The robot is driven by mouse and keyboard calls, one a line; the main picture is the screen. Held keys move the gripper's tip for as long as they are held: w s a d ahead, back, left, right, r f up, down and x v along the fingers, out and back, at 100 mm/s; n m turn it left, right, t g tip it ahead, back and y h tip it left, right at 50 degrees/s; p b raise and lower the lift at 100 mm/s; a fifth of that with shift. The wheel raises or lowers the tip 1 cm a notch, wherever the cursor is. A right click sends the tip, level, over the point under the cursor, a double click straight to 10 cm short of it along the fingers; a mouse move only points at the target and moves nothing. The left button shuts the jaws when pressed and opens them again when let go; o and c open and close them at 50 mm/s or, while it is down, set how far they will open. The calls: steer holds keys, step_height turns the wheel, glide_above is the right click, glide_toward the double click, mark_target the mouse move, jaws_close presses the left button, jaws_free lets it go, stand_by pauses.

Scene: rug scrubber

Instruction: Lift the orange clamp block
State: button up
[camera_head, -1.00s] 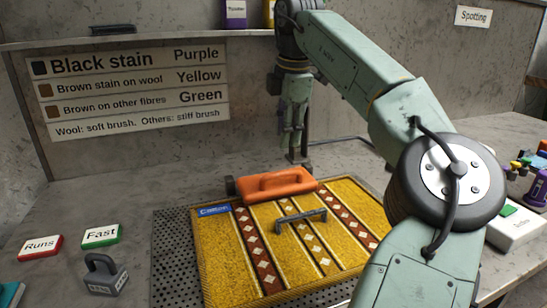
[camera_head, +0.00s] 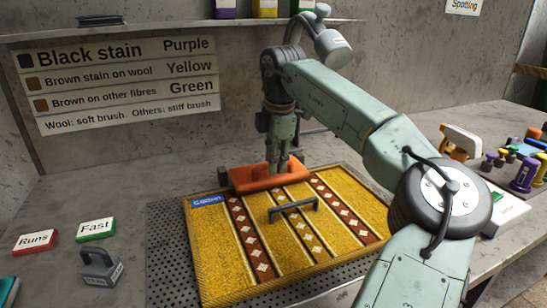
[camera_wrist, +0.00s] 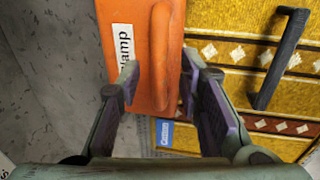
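The orange clamp block (camera_head: 250,180) lies along the back edge of the yellow patterned rug (camera_head: 222,275). My gripper (camera_head: 284,166) points down over the block. In the wrist view the block (camera_wrist: 150,22) carries a white "Clamp" label and a raised bar. My open fingers (camera_wrist: 158,76) stand on either side of the raised bar, with space visible between them and it. I cannot tell how far the fingertips are above the block's base.
A dark handle (camera_head: 292,206) lies on the rug, on a perforated tray (camera_head: 170,262). "Runs" (camera_head: 35,240) and "Fast" (camera_head: 96,228) tiles and a grey weight (camera_head: 100,268) are at left. A white-orange sprayer (camera_head: 460,142) and bottles (camera_head: 525,174) stand at right.

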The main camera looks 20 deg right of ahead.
steer(key=shift+c, duration=0.6)
jaws_close()
